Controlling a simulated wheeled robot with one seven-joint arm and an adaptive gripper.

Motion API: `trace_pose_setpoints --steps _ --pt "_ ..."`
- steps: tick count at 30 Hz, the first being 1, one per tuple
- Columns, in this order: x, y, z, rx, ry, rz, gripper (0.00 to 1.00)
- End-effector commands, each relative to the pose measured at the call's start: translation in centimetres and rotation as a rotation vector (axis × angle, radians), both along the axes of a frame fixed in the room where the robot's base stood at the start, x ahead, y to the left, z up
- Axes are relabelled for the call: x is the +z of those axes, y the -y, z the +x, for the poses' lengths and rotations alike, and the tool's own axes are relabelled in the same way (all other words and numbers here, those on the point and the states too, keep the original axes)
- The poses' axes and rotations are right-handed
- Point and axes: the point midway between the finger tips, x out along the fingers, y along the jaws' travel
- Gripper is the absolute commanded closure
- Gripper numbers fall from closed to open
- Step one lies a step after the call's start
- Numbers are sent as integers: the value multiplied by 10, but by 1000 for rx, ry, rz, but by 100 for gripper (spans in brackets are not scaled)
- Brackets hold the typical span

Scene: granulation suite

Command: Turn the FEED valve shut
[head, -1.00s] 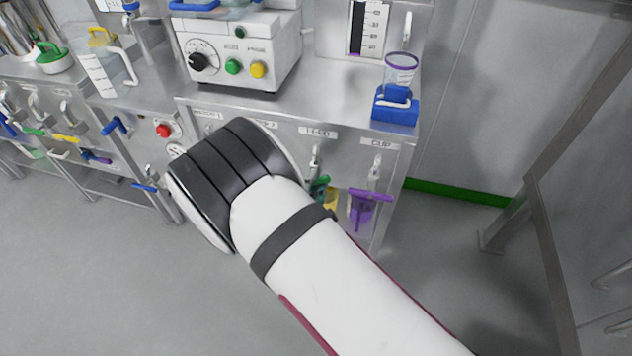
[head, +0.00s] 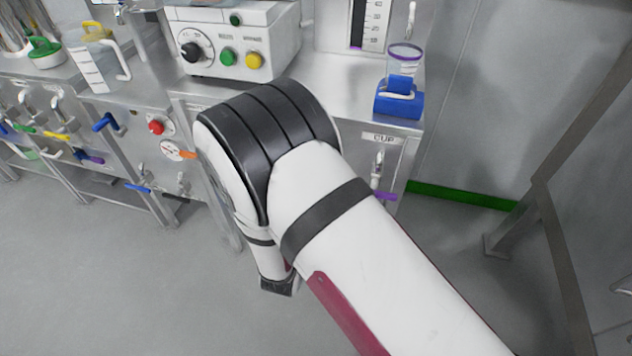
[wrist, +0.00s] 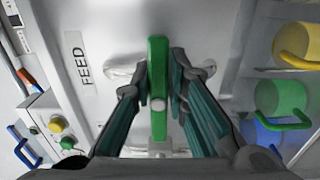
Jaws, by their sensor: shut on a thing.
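The FEED valve shows in the wrist view as a green lever handle (wrist: 158,60) beside the FEED label (wrist: 83,60). The handle runs parallel to the label's lettering and crosswise to the pale valve parts on either side. My gripper (wrist: 158,98) has one finger on each side of the handle and is shut on it. In the head view, my arm hides the FEED valve, its label and my gripper's fingers.
The CUP label (head: 383,138) and a purple valve handle (head: 385,196) are right of my arm. A blue holder with a clear cup (head: 399,100) stands on the bench above. Floor at left is clear.

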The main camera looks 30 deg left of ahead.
Motion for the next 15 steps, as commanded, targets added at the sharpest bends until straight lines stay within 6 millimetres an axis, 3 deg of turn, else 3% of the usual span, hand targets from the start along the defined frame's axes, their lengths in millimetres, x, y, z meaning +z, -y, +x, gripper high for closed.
trace_pose_setpoints --steps 10,11,12,13,15 --pt "3 -3 -1 5 4 9 100" --pt "3 -3 -1 5 4 9 83" --pt "3 -3 -1 5 4 9 74" --pt "3 -3 -1 5 3 8 67" --pt "2 -2 -1 4 3 7 64"
